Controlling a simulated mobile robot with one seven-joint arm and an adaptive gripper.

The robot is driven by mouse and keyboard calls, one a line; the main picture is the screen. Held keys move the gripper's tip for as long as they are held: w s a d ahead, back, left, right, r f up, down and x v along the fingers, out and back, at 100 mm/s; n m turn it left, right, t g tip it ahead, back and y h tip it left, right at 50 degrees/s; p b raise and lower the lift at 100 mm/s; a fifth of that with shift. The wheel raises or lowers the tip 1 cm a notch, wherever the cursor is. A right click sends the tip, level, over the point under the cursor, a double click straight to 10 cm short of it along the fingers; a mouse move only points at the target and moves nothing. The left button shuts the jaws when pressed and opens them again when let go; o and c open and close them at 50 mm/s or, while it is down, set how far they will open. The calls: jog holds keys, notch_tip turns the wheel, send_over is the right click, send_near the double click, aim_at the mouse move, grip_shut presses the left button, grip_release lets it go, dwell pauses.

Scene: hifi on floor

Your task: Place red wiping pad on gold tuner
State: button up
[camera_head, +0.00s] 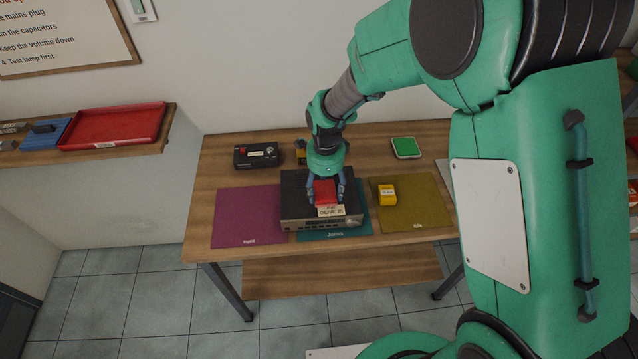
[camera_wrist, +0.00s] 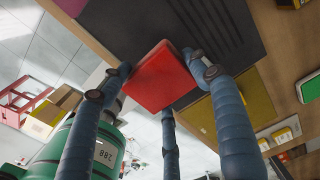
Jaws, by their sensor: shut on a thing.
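A red wiping pad (camera_head: 326,188) is held between the fingers of my gripper (camera_head: 327,197), which is shut on it. The pad is a red block that also shows in the wrist view (camera_wrist: 160,78), with blue-grey fingers around it. Pad and gripper are over the top of a hi-fi unit (camera_head: 293,196), likely the tuner. Its top is dark and its front panel is dull greyish; a gold colour is not clear. I cannot tell whether the pad touches the top. A cream label (camera_head: 330,211) reading "OLIVE 21" is at its front edge.
The unit stands on a teal mat (camera_head: 364,226) marked "Jonas". A purple mat (camera_head: 248,218) is left of it; an olive mat (camera_head: 420,208) with a yellow box (camera_head: 387,195) is right. Behind are a black device (camera_head: 257,155) and a green pad (camera_head: 406,147).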

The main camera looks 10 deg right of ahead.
aim_at(319, 184)
jog(key=w, duration=0.3)
jog(key=w+a, duration=0.1)
jog(key=w, duration=0.1)
jog(key=shift+w+a+f, duration=0.1)
jog(key=shift+w+f, duration=0.15)
jog(key=shift+f, duration=1.75)
jog(key=shift+f, duration=0.15)
jog(key=o, duration=1.2)
jog(key=shift+c, duration=0.2)
notch_tip(319, 184, up, 12)
